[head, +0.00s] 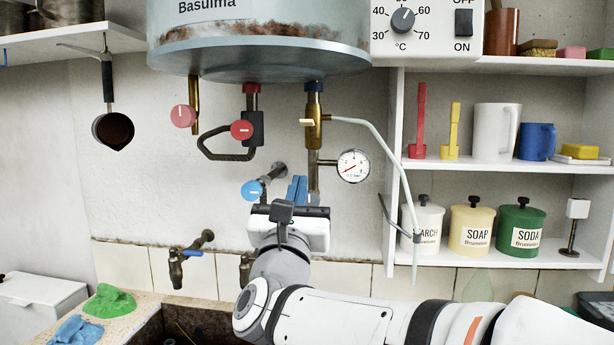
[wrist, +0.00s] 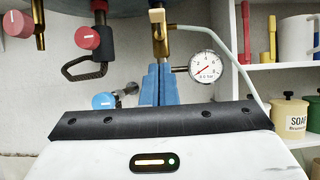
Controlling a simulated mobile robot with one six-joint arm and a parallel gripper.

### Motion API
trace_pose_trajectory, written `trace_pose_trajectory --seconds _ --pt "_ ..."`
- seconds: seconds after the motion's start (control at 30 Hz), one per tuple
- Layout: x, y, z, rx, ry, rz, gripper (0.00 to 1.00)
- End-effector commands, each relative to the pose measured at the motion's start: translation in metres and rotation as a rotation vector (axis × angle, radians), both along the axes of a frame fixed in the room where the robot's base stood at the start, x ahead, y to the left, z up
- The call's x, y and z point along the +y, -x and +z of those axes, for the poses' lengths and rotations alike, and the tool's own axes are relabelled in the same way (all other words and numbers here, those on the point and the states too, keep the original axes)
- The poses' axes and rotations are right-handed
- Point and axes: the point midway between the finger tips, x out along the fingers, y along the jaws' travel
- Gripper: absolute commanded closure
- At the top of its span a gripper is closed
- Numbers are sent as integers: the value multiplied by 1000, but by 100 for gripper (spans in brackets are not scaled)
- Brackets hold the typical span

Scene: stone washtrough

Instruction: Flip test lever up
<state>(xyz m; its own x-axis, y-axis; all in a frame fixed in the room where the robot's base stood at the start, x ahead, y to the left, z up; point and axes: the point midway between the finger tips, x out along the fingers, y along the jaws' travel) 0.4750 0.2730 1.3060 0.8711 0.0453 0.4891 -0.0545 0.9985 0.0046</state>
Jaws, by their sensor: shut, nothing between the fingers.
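The test lever (head: 306,122) is a small cream tab on the brass safety valve (head: 314,132) under the boiler tank. In the head view it sticks out to the left, about level. In the wrist view the lever (wrist: 157,16) is near the top edge. My gripper (head: 298,182) has blue fingers pointing up, in front of the wall and below the lever. In the wrist view the shut fingers (wrist: 157,72) are beneath the lever with a visible gap. Nothing is held. The fingers hide part of the pipe below the valve.
A pressure gauge (head: 353,166) sits right of the valve, with a pale bent tube (head: 392,165) beyond it. A red-knobbed valve (head: 242,130) with a dark loop and a blue-knobbed tap (head: 253,190) are to the left. Shelves with jars (head: 471,225) stand right.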

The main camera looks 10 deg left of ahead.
Motion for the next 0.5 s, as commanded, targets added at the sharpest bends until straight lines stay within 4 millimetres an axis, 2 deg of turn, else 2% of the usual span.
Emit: trace_pose_trajectory --seconds 0.1,0.33,0.5 --pt "0 -23 16 0 1 -4 100" --pt "3 -66 39 1 4 -2 100" --pt "4 -76 64 -1 3 2 100"
